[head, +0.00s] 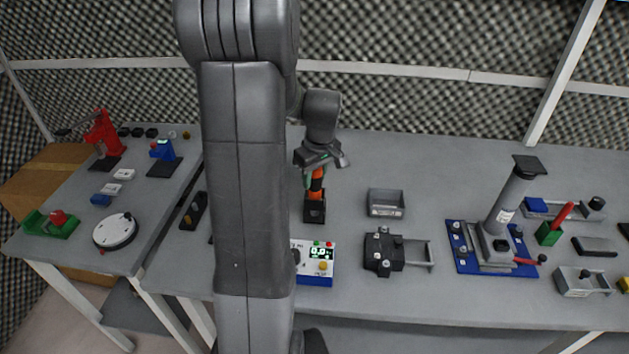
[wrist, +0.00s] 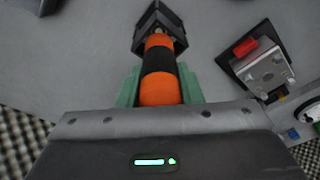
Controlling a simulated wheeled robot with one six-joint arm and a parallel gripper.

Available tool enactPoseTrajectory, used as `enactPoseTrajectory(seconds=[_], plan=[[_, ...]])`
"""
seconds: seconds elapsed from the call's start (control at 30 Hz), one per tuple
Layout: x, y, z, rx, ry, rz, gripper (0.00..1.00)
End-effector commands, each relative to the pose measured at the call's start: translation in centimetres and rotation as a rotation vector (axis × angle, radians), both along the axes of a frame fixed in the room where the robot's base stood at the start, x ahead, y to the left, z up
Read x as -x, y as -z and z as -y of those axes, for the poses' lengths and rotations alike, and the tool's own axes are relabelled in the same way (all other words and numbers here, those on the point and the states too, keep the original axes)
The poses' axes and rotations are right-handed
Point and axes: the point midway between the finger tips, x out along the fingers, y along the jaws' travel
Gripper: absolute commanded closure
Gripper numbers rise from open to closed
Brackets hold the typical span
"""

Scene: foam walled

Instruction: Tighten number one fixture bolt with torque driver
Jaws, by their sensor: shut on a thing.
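The torque driver, with an orange and black handle (head: 316,185), stands upright with its lower end in a black holder (head: 315,211). It also shows in the wrist view (wrist: 159,72), where its far end meets the dark holder (wrist: 158,22). My gripper (head: 317,172) is shut on the driver's handle, with green finger pads (wrist: 160,86) on both sides of it. A black fixture block (head: 384,252) with bolt-like knobs sits to the right. A blue base plate (head: 467,262) with several bolts stands further right. I cannot read any bolt number.
A display box (head: 317,262) with a green readout sits in front of the holder. A grey tray (head: 385,203) lies right of the holder. A grey column (head: 511,195) rises from the blue plate. My arm hides part of the left bench.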

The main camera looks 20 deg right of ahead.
Motion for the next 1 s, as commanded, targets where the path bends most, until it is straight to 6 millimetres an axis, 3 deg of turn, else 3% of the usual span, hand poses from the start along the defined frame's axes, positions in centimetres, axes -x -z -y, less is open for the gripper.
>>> enactPoseTrajectory(seconds=[0.3, 0.5, 1.0], plan=[[-0.1, -6.1, 0.0, 0.003, 0.000, 0.006, 0.93], [0.0, -9.0, 0.0, 0.001, 0.000, 0.003, 0.93], [0.0, -12.5, 0.0, 0.001, 0.000, 0.001, 0.93]])
